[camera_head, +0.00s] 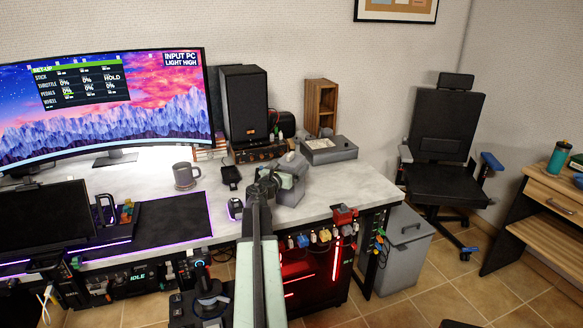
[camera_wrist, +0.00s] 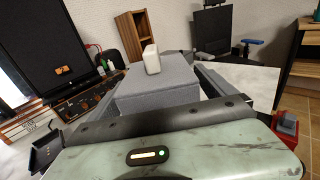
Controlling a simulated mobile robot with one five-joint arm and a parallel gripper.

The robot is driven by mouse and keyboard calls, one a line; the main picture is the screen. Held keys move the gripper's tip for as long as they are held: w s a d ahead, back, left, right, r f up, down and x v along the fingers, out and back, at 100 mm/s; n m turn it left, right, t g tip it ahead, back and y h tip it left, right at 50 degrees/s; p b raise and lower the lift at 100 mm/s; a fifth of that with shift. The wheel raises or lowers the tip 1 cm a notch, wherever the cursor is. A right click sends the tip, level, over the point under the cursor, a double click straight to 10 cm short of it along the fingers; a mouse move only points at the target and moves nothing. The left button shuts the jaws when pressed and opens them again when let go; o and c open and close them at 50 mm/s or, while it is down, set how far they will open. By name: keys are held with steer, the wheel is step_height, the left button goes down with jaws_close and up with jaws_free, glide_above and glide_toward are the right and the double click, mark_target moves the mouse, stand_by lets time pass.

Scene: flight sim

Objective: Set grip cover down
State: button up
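My gripper (camera_head: 276,178) is over the right part of the desk, at the end of my arm. Its pale green, dark-edged body fills the bottom of the wrist view, and I cannot make out both fingertips. A grey block (camera_wrist: 160,88) is directly ahead of the gripper in the wrist view, its near side hidden by the gripper's dark edge. A small pale piece (camera_wrist: 151,60) stands upright at the block's far side. I cannot tell which of these is the grip cover, or whether the gripper is shut on anything.
The desk (camera_head: 345,183) has a black speaker (camera_head: 244,103), a wooden stand (camera_head: 320,106) and a grey tray (camera_head: 330,150) behind the gripper. A mug (camera_head: 185,175) stands to the left. Bare desktop shows right of the gripper. A grey bin (camera_head: 405,250) is on the floor.

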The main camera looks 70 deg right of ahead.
steer(key=shift+r, duration=0.25)
steer(key=w+a, duration=0.1)
steer(key=a, duration=1.1)
steer(key=shift+r+p, duration=0.2)
steer(key=shift+p, duration=0.2)
